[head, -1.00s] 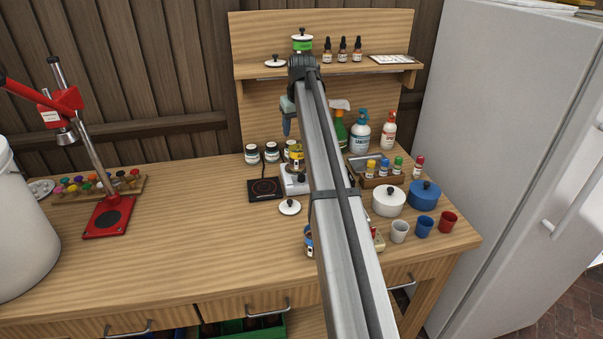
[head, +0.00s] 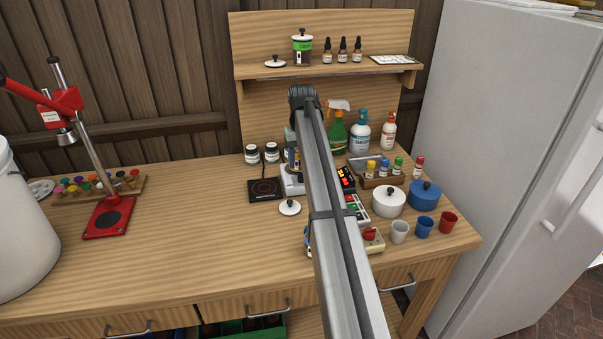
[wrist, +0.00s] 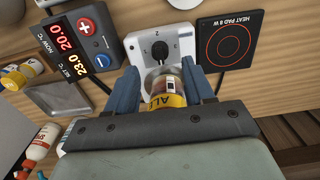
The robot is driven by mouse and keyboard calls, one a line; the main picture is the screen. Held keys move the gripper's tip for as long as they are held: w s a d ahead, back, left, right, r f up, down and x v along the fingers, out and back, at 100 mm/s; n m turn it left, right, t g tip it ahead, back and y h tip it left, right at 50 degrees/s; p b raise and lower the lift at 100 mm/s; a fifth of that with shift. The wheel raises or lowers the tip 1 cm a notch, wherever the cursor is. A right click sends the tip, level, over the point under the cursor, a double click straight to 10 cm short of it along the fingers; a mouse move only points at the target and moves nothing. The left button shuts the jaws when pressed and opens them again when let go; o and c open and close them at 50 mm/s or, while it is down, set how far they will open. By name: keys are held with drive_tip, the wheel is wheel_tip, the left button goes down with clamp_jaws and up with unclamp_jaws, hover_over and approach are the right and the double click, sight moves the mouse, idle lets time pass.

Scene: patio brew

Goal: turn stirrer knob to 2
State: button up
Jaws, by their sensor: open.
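The white stirrer (wrist: 134,46) lies ahead of my fingers in the wrist view, with a dark knob (wrist: 160,50) on its face and a numeral 2 near it. In the head view the stirrer (head: 291,183) sits on the bench, partly behind my arm. A glass vessel with a yellow label reading "AL" (wrist: 167,101) shows between my fingers in the wrist view; I cannot tell whether they touch it. My gripper (wrist: 160,68) is open, its blue fingers on either side of the vessel and pointing toward the stirrer. In the head view my gripper (head: 291,146) is mostly hidden by my arm.
A heat pad (wrist: 229,40) lies beside the stirrer. On its other side is a controller (wrist: 80,38) showing 20.0 and 23.0. The bench at left centre is clear.

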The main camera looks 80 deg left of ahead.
drive_tip(key=shift+f, duration=2.75)
drive_tip(key=shift+c, duration=0.3)
clamp_jaws()
